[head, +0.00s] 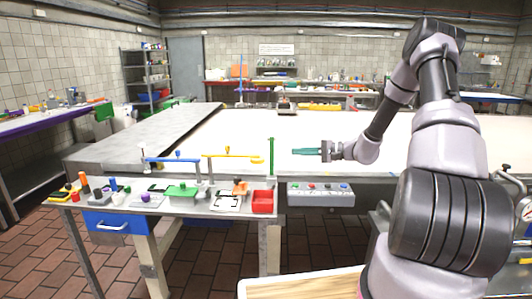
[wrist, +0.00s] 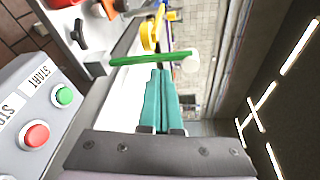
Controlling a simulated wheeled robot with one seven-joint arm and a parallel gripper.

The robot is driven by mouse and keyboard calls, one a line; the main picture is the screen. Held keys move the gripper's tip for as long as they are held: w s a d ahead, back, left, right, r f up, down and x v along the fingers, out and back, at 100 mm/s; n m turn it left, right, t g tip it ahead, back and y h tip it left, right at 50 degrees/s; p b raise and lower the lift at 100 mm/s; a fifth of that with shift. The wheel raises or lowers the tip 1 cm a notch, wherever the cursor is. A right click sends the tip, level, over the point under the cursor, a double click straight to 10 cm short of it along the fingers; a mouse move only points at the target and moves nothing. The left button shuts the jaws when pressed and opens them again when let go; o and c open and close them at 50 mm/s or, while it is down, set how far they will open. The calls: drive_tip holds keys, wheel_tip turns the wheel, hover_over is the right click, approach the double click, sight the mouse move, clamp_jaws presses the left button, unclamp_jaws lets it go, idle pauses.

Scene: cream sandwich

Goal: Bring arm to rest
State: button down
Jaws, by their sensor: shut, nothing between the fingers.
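My arm reaches in from the right of the head view, raised high at the elbow and bent down toward the white surface. My gripper (head: 293,151) points left with its teal fingers together and nothing between them. It sits above the front edge of the white surface, over the button panel and just right of the green post. In the wrist view the teal fingers (wrist: 160,75) lie side by side, closed, with the green rod (wrist: 150,58) just beyond their tips.
The button panel (head: 320,187) has several coloured buttons. The green post (head: 271,157), yellow arm (head: 233,155) and blue arm (head: 172,160) stand near the gripper. A red bin (head: 263,203) and small items cover the side table. The white surface (head: 400,130) behind is largely clear.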

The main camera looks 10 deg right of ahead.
drive_tip(key=s+a+r+n+g+h, duration=0.2)
drive_tip(key=s+a+r+g+h, duration=0.1)
drive_tip(key=s+r, duration=0.5)
drive_tip(key=s+a+r+n+g+h, duration=0.2)
drive_tip(key=s+r+h, duration=0.1)
drive_tip(key=s+r, duration=0.45)
drive_tip(key=s+d+r+t+h, duration=0.2)
drive_tip(key=s+r, duration=0.3)
drive_tip(key=s, duration=0.4)
drive_tip(key=s+d+r+t+h, duration=0.3)
drive_tip(key=s+r+h, duration=0.2)
drive_tip(key=s, duration=0.5)
drive_tip(key=shift+d+r+m, duration=0.3)
drive_tip(key=shift+r+m, duration=0.05)
drive_tip(key=shift+m, duration=0.05)
